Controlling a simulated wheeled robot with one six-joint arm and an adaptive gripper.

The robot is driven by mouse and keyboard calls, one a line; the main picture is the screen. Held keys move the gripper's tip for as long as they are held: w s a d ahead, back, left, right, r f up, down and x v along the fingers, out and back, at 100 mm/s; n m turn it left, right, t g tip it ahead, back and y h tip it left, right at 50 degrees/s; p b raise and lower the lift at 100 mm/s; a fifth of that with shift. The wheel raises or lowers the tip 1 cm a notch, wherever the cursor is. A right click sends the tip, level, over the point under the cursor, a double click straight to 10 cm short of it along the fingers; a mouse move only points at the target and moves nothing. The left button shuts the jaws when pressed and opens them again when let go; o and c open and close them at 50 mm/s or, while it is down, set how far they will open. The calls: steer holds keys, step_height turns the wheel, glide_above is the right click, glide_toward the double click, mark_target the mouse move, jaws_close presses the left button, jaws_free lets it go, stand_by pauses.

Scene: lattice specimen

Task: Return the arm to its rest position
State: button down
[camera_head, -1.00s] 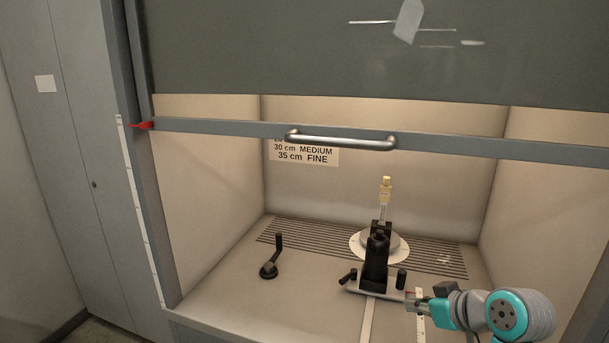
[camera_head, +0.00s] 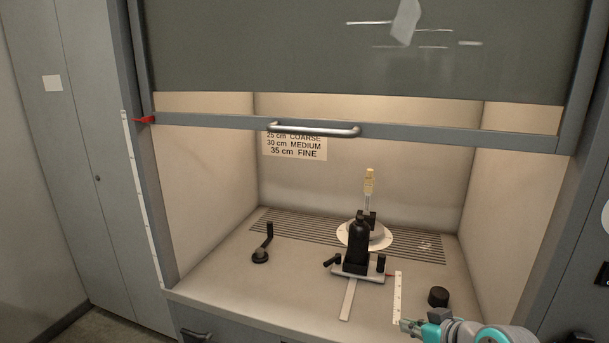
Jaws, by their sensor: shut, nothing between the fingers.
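My gripper (camera_head: 408,325) shows at the lower right of the head view, in front of the hood's work surface near its front edge. Its fingers are small in the picture and look shut with nothing between them. My teal and grey wrist runs off the bottom edge, so the rest of my arm is hidden. The gripper is near the lower end of a white ruler strip (camera_head: 398,297) and apart from the black stand (camera_head: 357,247).
The stand carries a yellow-tipped piece (camera_head: 369,182) near a white round dial (camera_head: 382,240). A black crank (camera_head: 262,250) stands left and a black knob (camera_head: 438,296) right. The raised sash with its handle (camera_head: 315,129) hangs above.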

steer(key=s+a+f+m+t+h, duration=0.2)
steer(key=s+a+f+m, duration=0.15)
steer(key=s+f, duration=1.15)
steer(key=s+f+m+t+h, duration=0.1)
steer(key=s+f, duration=0.1)
steer(key=s, duration=0.5)
steer(key=s+f+m+h, duration=0.1)
steer(key=s+f, duration=0.2)
steer(key=s, duration=0.4)
steer(key=s+r+t, duration=0.1)
steer(key=s+r, duration=0.3)
steer(key=s, duration=0.5)
steer(key=s+r+n+t, duration=0.1)
steer(key=s+r, duration=0.4)
steer(key=s, duration=0.5)
steer(key=shift+a, duration=0.4)
